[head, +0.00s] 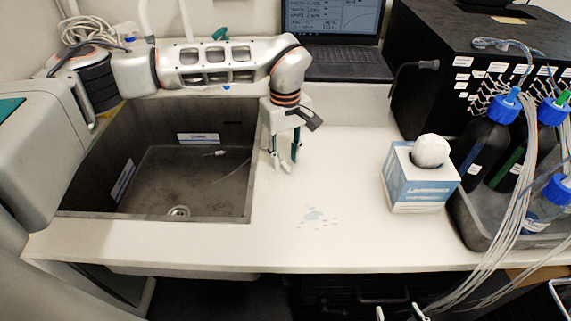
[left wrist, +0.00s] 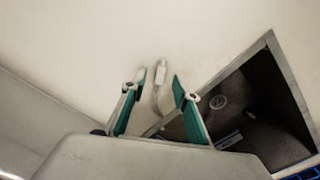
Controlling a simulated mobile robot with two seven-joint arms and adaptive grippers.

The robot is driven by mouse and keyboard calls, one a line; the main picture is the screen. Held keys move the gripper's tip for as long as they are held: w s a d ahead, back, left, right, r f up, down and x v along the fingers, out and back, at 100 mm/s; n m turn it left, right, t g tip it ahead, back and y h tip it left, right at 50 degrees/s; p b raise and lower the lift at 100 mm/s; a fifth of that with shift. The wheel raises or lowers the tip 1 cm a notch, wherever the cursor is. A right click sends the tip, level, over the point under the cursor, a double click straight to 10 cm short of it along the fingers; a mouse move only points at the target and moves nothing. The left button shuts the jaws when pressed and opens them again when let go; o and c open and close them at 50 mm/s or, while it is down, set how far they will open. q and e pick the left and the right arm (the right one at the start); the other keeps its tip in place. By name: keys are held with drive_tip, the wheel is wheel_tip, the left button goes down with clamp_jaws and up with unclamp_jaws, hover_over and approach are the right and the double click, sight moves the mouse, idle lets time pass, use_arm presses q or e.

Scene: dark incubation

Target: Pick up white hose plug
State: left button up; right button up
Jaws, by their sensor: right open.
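The white hose plug (left wrist: 160,73) shows in the left wrist view just beyond and between my left fingertips, with a thin pale hose running from it back toward the sink. In the head view the plug (head: 286,168) appears as a small white piece on the counter, right of the sink. My left gripper (head: 284,160) points down over it. In the left wrist view this gripper (left wrist: 160,83) has its teal fingers apart, with gaps on both sides of the plug. What seem to be the tips of my right gripper (head: 400,313) show at the head view's bottom edge, apart and empty.
The dark sink (head: 100,190) lies left of the plug, with a small white item (head: 215,153) inside. A tissue box (head: 420,185) and a grey tray (head: 480,232) of bottles stand on the right. A laptop (head: 335,62) is behind. The front middle counter is clear except for bluish spots (head: 315,216).

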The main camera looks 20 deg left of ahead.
use_arm(q)
drive_tip(key=shift+f, duration=0.6)
drive_tip(key=c, duration=0.8)
drive_tip(key=shift+c, duration=0.2)
drive_tip(key=shift+r, duration=0.1)
